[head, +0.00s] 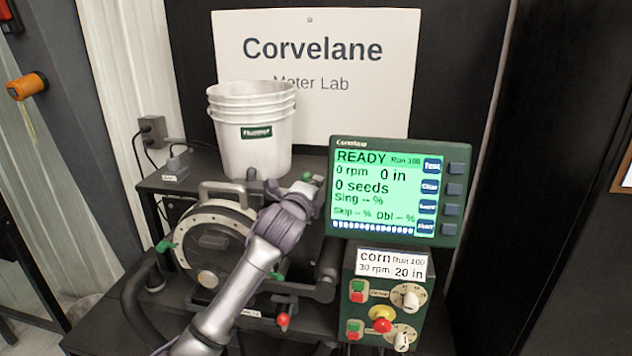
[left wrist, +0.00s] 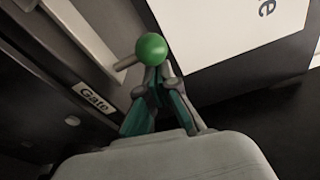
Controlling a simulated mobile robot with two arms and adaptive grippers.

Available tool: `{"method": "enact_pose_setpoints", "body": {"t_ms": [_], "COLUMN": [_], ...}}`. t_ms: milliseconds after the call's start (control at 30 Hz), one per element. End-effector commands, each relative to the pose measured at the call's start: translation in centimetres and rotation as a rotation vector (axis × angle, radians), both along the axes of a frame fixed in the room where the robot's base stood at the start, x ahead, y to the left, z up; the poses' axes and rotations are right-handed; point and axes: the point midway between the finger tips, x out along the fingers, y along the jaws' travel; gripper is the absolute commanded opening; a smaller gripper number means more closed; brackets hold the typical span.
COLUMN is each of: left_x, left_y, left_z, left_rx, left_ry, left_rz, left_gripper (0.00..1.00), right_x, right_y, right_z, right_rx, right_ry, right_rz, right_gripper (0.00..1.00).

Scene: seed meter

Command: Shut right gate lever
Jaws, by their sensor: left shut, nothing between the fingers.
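The lever knob is a small green ball (left wrist: 151,48) at the top of the left wrist view, right at my left fingertips; I cannot tell if they touch. A short grey rod shows beside it, near a "Gate" label (left wrist: 93,98). In the head view a green knob (head: 306,176) shows just beyond my left gripper (head: 298,197), at the upper right of the round seed meter (head: 212,243). My left gripper (left wrist: 160,78) is shut and empty. Its fingertips are mostly hidden behind its wrist in the head view. My right gripper is not in view.
A white bucket stack (head: 252,130) stands behind the meter. A display console (head: 398,192) and a control box with knobs (head: 386,302) stand to the right. A red ball knob (head: 283,320) is at the front. A white Corvelane sign (head: 390,70) stands at the back.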

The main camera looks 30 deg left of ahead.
Motion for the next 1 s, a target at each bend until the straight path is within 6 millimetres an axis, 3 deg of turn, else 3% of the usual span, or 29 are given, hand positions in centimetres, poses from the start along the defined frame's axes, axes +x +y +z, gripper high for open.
{"method": "enact_pose_setpoints", "body": {"t_ms": [267,400,633,1000], "left_x": [0.0,-0.3,-1.4,-1.6], "left_y": [0.0,1.4,5.2,5.9], "left_z": [0.0,0.2,0.2,0.0], "left_rx": [0.000,0.005,0.005,0.001], "left_ry": [0.000,0.002,0.002,0.000], "left_rz": [0.000,0.003,0.005,0.006], "left_gripper": [0.00,0.00,0.00,0.00], "right_x": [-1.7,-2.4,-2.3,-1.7], "right_y": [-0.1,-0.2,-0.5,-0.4], "right_z": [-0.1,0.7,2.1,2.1], "right_rx": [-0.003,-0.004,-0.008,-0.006], "right_ry": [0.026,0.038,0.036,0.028], "right_rz": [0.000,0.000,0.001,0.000], "right_gripper": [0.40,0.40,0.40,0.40]}}
